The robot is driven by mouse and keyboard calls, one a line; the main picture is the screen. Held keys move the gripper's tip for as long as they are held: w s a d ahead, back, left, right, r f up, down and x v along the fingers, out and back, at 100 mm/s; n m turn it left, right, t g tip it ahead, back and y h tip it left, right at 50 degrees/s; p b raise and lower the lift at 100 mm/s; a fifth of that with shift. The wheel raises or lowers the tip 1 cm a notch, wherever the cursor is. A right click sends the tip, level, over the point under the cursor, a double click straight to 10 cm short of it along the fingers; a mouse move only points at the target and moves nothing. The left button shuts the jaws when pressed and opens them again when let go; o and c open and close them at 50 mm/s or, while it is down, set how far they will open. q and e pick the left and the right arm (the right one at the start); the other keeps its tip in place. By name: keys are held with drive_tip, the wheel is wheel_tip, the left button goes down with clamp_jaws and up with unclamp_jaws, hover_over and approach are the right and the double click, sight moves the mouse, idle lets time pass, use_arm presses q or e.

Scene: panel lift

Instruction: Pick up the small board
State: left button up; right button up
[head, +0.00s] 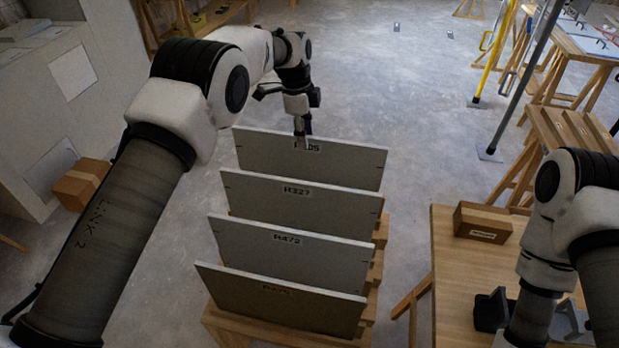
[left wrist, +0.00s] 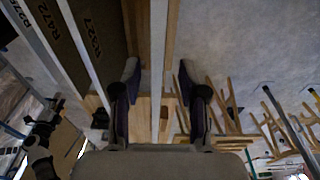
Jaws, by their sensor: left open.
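Several grey boards stand upright on edge in a wooden rack, one behind another, in the head view. They look alike in size. My left gripper (head: 304,142) points down at the top edge of the rearmost board (head: 340,165) and hides part of its label. In the left wrist view, my open left gripper (left wrist: 159,85) has one finger on each side of that board's thin pale edge (left wrist: 159,60), with gaps on both sides. My right arm reaches down at the lower right of the head view; its fingers are not clear.
Nearer boards marked R327 (head: 300,204) and R472 (head: 290,251) stand in front, with a further board (head: 280,302) nearest me. A wooden table (head: 452,275) with a small carton (head: 482,222) is at the right. Floor behind the rack is clear.

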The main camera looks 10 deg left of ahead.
sight(308, 155)
use_arm(q)
drive_tip(key=f+p, duration=0.1)
drive_tip(key=f, duration=0.1)
drive_tip(key=f+p, duration=0.1)
drive_tip(key=f, duration=0.1)
drive_tip(key=d+f, duration=0.1)
drive_tip(key=f, duration=0.2)
drive_tip(key=shift+p, duration=0.4)
drive_tip(key=shift+s, duration=0.2)
clamp_jaws()
drive_tip(key=shift+w+r, duration=0.1)
drive_tip(key=shift+r, duration=0.05)
